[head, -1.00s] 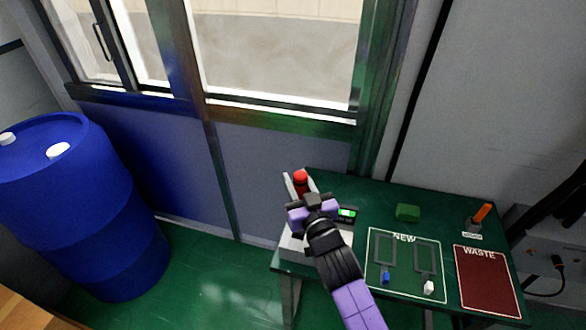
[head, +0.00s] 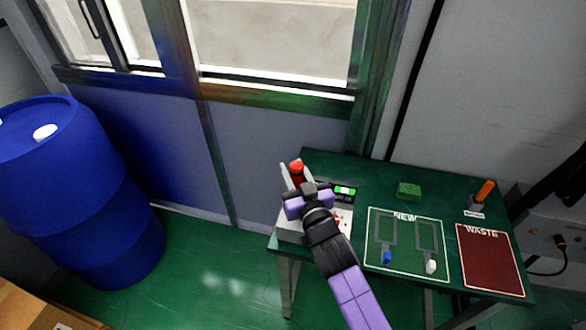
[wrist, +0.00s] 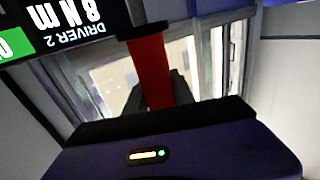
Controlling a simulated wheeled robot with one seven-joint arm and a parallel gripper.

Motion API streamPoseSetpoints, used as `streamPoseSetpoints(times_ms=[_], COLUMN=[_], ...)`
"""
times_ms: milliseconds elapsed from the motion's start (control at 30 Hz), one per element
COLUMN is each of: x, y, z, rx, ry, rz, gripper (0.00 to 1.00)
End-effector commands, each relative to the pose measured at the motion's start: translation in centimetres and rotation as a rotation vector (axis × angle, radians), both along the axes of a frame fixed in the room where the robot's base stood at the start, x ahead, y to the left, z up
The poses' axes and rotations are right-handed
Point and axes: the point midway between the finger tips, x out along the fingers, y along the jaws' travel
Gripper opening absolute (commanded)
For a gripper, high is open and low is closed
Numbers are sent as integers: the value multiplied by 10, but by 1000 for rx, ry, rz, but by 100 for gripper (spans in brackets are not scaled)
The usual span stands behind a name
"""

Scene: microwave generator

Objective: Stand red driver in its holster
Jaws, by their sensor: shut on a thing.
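The red driver (head: 297,167) is held in my gripper (head: 294,181), its red end showing above the jaws at the table's left back. In the wrist view the red driver (wrist: 150,72) stands between the dark fingers, with a black band at its far end. A display (wrist: 85,25) reading "DRIVER 2" and "8 N m" is close beside it, and in the head view this display (head: 344,190) is right of the gripper. A white unit (head: 289,226) lies below my gripper, partly hidden by my arm. I cannot pick out the red driver's holster.
On the green table, a green block (head: 409,191) and an orange-handled tool in a labelled holder (head: 475,213) stand at the back right. The NEW mat (head: 404,262) holds a blue and a white piece. The red WASTE mat (head: 490,262) is bare. A blue barrel (head: 75,195) stands left.

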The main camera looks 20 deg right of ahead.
Motion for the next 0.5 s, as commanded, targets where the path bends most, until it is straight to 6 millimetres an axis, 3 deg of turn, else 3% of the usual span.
streamPoseSetpoints(times_ms=[100, 500], x=[0, 0], y=[0, 0], z=[-10, -7], rx=[0, 0], ry=[-3, -4], rz=[1, 1], gripper=[0, 0])
